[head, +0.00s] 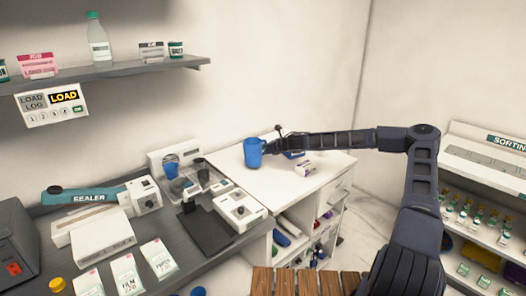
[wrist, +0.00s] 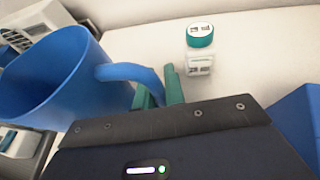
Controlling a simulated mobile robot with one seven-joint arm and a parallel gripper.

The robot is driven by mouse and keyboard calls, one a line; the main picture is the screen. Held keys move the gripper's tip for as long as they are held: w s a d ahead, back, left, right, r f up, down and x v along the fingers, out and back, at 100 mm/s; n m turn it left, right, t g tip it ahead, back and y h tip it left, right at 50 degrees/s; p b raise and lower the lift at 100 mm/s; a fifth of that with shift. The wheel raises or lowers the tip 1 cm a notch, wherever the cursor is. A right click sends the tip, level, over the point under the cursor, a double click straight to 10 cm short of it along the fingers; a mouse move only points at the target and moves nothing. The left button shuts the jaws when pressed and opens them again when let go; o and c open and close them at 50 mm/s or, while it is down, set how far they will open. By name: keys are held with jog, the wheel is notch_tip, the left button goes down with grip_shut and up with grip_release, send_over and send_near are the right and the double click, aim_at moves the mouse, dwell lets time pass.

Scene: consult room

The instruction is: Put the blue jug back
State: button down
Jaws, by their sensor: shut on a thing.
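The blue jug (head: 253,153) is upright, or nearly so, over the left part of the white cabinet top (head: 270,185). I cannot tell whether its base touches the surface. In the wrist view the jug (wrist: 50,85) fills the left side, its open mouth showing and its handle pointing to my gripper. My gripper (head: 266,146) reaches it from the right. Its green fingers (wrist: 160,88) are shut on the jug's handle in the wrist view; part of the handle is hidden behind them.
The wrist view shows a teal-lidded jar (wrist: 200,36) beyond the fingers. The cabinet top's front is clear.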

jog(key=shift+f, duration=0.75)
jog(key=c, duration=1.5)
grip_release()
jog(key=shift+f, duration=0.1)
jog(key=shift+s+d+r, duration=0.1)
jog(key=shift+d+r, duration=0.1)
jog(key=shift+d, duration=0.05)
jog(key=v, duration=1.1)
jog(key=shift+s+d+r, duration=0.1)
jog(key=shift+s+r, duration=0.05)
